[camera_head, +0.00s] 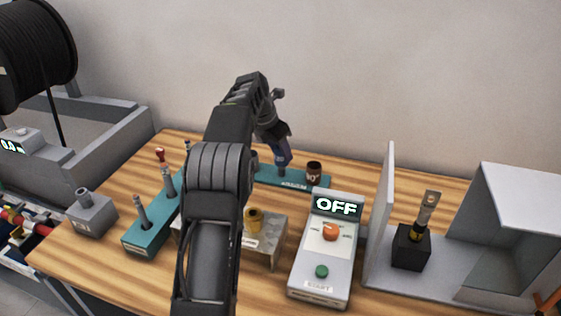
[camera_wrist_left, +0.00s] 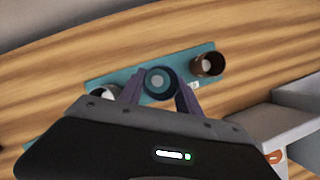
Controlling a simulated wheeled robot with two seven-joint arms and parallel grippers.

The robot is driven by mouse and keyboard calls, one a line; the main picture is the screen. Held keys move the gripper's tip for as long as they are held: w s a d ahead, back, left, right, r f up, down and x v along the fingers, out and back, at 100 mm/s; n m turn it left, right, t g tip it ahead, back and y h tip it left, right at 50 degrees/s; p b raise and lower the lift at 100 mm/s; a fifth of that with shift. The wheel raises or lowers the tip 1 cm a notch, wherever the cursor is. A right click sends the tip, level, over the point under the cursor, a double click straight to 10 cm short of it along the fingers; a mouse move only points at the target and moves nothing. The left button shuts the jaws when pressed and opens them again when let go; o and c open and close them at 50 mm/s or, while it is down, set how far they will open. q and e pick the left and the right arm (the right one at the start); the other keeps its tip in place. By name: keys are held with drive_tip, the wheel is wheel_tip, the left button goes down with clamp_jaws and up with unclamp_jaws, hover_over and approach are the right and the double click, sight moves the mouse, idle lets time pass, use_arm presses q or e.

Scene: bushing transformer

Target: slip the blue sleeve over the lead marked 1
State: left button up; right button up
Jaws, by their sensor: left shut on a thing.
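My left gripper (camera_head: 282,160) reaches down over the teal rack (camera_head: 304,182) at the back of the table. In the left wrist view its purple fingers (camera_wrist_left: 160,95) are shut around the round, dark blue-teal sleeve (camera_wrist_left: 159,81), seen from above. The sleeve is at the middle of the rack, between a brown cup-like sleeve (camera_wrist_left: 207,63) and a pale one (camera_wrist_left: 104,92). A teal block (camera_head: 148,238) at the left carries several upright grey leads, one in front (camera_head: 141,211) and one behind (camera_head: 168,183). No number is readable on them. My right gripper is out of view.
A control box (camera_head: 322,262) reading OFF stands right of centre. A grey block with a yellow-brown piece (camera_head: 254,218) is partly behind my arm. A white partition (camera_head: 382,215) and a black block with a post (camera_head: 411,247) are at the right. A grey fixture (camera_head: 92,214) stands far left.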

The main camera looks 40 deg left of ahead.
use_arm(q)
wheel_tip(320, 180, up, 5)
drive_tip(key=shift+r, duration=0.1)
drive_tip(key=shift+p, duration=0.3)
idle(0.4)
wheel_tip(320, 180, up, 4)
drive_tip(key=p, duration=0.5)
drive_tip(key=shift+r+p, duration=0.25)
drive_tip(key=shift+p, duration=0.05)
